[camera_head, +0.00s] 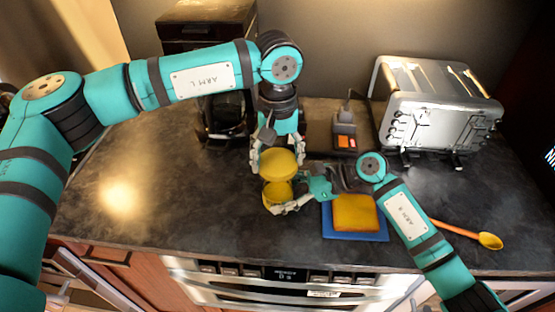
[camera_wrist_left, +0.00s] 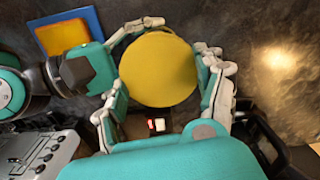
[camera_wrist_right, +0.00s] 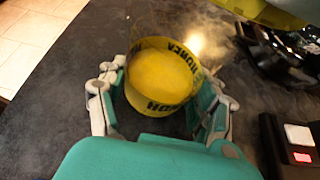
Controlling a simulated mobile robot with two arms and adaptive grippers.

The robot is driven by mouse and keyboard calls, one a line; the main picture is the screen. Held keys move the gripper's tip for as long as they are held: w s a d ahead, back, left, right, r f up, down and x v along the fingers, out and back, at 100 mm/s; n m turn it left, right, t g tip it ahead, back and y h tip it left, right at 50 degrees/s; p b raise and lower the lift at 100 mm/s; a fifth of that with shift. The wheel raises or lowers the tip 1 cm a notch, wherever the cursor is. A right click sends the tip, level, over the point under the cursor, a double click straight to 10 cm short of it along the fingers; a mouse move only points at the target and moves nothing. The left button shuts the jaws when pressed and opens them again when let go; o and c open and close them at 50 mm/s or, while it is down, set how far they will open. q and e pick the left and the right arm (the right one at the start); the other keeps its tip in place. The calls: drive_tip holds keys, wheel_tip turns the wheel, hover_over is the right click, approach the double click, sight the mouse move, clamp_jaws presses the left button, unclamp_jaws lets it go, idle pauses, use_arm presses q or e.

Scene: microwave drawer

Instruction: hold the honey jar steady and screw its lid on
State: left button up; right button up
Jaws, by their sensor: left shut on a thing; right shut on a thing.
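The yellow round lid (camera_head: 279,160) is held between the fingers of my left gripper (camera_head: 278,152), which is shut on it from the far side. The lid fills the middle of the left wrist view (camera_wrist_left: 158,68). Just below the lid stands the honey jar (camera_head: 277,192), clear-walled with yellow inside and a yellow label band. My right gripper (camera_head: 284,198) is shut around the jar from the right. The jar shows open at the top, with black lettering, in the right wrist view (camera_wrist_right: 160,80). The lid appears above the jar and apart from it.
A blue board (camera_head: 355,235) with an orange-yellow sponge-like block (camera_head: 354,212) lies right of the jar. An orange spoon (camera_head: 488,240) is further right. A silver toaster (camera_head: 435,105) stands behind. A black appliance (camera_head: 222,118) stands back left. The counter's left side is clear.

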sight(278, 191)
use_arm(q)
drive_tip(key=shift+f, duration=1.95)
idle(3.9)
use_arm(e)
drive_tip(key=o, duration=0.3)
drive_tip(key=c, duration=1.1)
use_arm(q)
drive_tip(key=o, duration=0.9)
use_arm(e)
drive_tip(key=shift+c, duration=0.3)
use_arm(q)
drive_tip(key=c, duration=1.4)
drive_tip(key=m, duration=0.9)
drive_tip(key=shift+m, duration=0.3)
drive_tip(key=m, duration=0.4)
